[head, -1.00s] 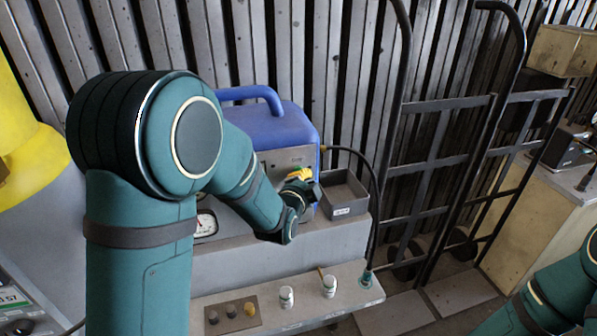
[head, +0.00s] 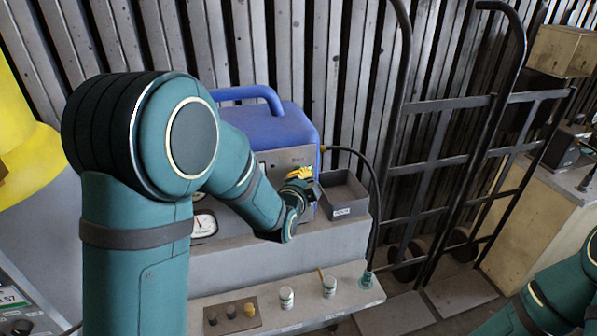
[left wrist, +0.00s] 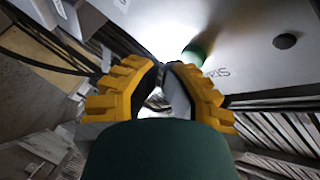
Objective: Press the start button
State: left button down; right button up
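The blue machine (head: 268,128) stands on a grey bench with its grey front panel (head: 290,158) facing me. In the left wrist view a green round button (left wrist: 196,52) sits on the pale panel beside upside-down lettering, partly behind my fingers. My left gripper (head: 297,183) is in front of the panel. In the left wrist view its yellow-padded fingers (left wrist: 162,70) come together at the tips with nothing seen held. The tips are close to the green button; I cannot tell whether they touch it. My right gripper is out of view.
A black round knob (left wrist: 286,41) is on the same panel. A grey open bin (head: 345,195) stands right of the gripper. A black hose curves down beside it. A gauge (head: 203,224) is below my left arm. Two black hand trucks (head: 440,163) lean at right.

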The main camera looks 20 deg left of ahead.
pick_arm(q)
jog(key=shift+s+d, duration=0.15)
jog(key=shift+s, duration=0.05)
jog(key=s+d, duration=0.3)
jog(key=s, duration=0.2)
jog(key=shift+d+p, duration=0.2)
jog(key=shift+p, duration=0.1)
dwell(0.3)
dwell(0.5)
jog(key=s+f+n+g+h, duration=0.1)
jog(key=s+f+n+g, duration=0.3)
jog(key=f, duration=0.6)
jog(key=s+f+n+g, duration=0.3)
jog(key=s+f+g, duration=0.15)
jog(key=f, duration=0.65)
jog(key=s+d+f+n+g+h, duration=0.1)
jog(key=s+d+f+n+g, duration=0.1)
jog(key=s, duration=0.5)
jog(key=s+d+f+n+g+h, duration=0.1)
jog(key=s+d+f+n+g, duration=0.1)
jog(key=s+f+n, duration=0.3)
jog(key=shift+s+d+f+g, duration=0.15)
jog(key=shift+s+f+g, duration=0.6)
jog(key=shift+s+f, duration=0.15)
